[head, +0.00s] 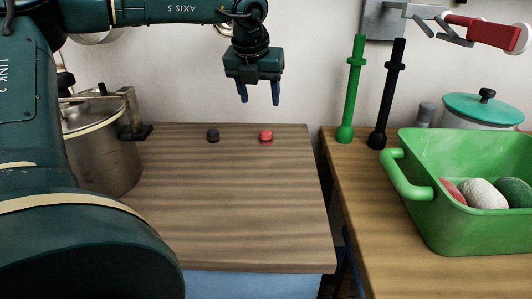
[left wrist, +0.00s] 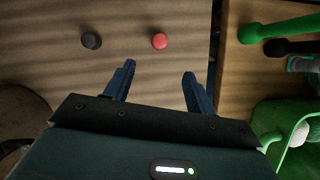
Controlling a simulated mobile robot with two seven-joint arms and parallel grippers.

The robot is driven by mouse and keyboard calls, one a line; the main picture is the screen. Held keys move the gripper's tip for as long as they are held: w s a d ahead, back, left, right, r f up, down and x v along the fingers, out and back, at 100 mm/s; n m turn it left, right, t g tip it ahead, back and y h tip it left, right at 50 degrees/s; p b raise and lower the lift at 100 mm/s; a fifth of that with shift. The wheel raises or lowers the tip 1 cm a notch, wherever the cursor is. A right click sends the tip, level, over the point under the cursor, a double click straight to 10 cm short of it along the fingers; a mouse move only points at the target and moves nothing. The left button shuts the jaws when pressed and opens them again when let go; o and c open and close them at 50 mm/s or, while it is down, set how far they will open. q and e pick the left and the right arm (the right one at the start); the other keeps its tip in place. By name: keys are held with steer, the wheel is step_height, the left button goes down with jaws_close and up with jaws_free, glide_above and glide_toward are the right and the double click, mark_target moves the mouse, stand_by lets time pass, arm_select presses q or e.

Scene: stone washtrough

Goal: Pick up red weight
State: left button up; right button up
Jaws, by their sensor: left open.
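The red weight (head: 265,135) is a small round piece near the back edge of the wooden counter, right of a similar dark weight (head: 213,135). In the left wrist view the red weight (left wrist: 159,41) lies beyond the fingertips, roughly between their lines. My left gripper (head: 259,101) points down with its two blue fingers apart and empty, above the counter's back. The left wrist view also shows the open fingers (left wrist: 159,68). The gripper is apart from the red weight. My right gripper is not seen in either view.
A metal pot (head: 100,150) stands on the counter's left. Beyond a gap, the right counter (head: 365,190) holds a green basin (head: 470,235) with several rounded items, upright green (head: 353,90) and black (head: 386,95) rods, and a teal-lidded pot (head: 483,108). The middle of the wooden counter (head: 230,210) is clear.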

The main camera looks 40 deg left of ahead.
arm_select(q)
steer(key=b, duration=0.1)
glide_above(266, 131)
steer(key=s+d, duration=0.2)
steer(key=s, duration=0.1)
steer(key=f, duration=0.7)
steer(key=shift+a, duration=0.25)
steer(key=shift+w+b+x, duration=0.2)
steer(key=shift+b+x, duration=0.05)
steer(key=shift+x, duration=1.25)
steer(key=shift+w+b+x, duration=0.25)
steer(key=shift+x, duration=1.25)
steer(key=shift+a+r, duration=0.15)
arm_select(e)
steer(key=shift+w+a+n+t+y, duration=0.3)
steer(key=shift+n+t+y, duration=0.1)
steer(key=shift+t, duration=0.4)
arm_select(q)
steer(key=shift+c, duration=0.5)
steer(key=c, duration=0.9)
steer(key=shift+c, duration=0.2)
